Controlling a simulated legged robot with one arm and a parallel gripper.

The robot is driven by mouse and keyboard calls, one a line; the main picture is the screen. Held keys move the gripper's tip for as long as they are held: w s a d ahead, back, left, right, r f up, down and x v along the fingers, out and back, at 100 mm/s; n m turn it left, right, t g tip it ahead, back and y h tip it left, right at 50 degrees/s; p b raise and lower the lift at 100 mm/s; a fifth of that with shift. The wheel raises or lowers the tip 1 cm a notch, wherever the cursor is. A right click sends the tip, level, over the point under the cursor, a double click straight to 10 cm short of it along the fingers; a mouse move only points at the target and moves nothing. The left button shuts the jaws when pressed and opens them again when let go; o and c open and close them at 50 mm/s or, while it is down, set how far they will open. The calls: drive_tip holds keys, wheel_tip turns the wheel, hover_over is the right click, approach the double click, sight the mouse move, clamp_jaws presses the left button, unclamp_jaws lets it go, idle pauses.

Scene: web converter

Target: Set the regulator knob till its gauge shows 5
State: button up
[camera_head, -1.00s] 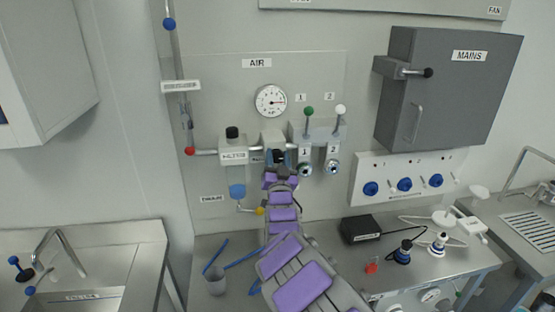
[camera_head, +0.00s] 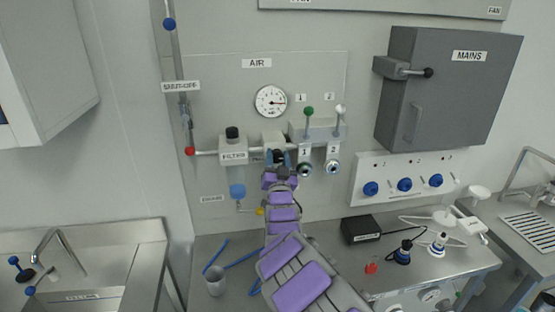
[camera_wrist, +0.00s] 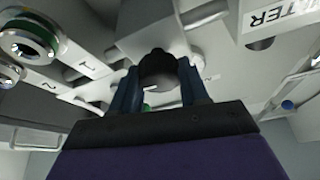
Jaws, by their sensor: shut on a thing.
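The regulator (camera_head: 272,140) is a pale block on the AIR panel with a dark knob under it. The knob (camera_wrist: 160,72) shows in the wrist view between my two fingers. My gripper (camera_head: 277,158) is shut on the knob from below; in the wrist view the fingers (camera_wrist: 160,92) press on its two sides. The round white gauge (camera_head: 270,101) sits above the regulator. Its needle points roughly right; the numbers are too small to read.
The FILTER unit (camera_head: 233,148) with a black top stands left of the regulator. Two valves with a green lever (camera_head: 308,113) and a white lever (camera_head: 340,112) stand close on the right. A cup (camera_head: 215,281) and a black box (camera_head: 361,229) are on the bench below.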

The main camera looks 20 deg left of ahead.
drive_tip(key=shift+f, duration=0.3)
drive_tip(key=o, duration=1)
drive_tip(key=shift+w+a, duration=0.2)
drive_tip(key=shift+a, duration=0.05)
drive_tip(key=shift+o, duration=0.2)
drive_tip(key=shift+s+d+r, duration=0.15)
drive_tip(key=shift+s+d+f, duration=0.2)
drive_tip(key=shift+s+d, duration=0.05)
drive_tip(key=shift+s, duration=0.05)
drive_tip(key=v, duration=1.6)
drive_tip(key=shift+s, duration=0.25)
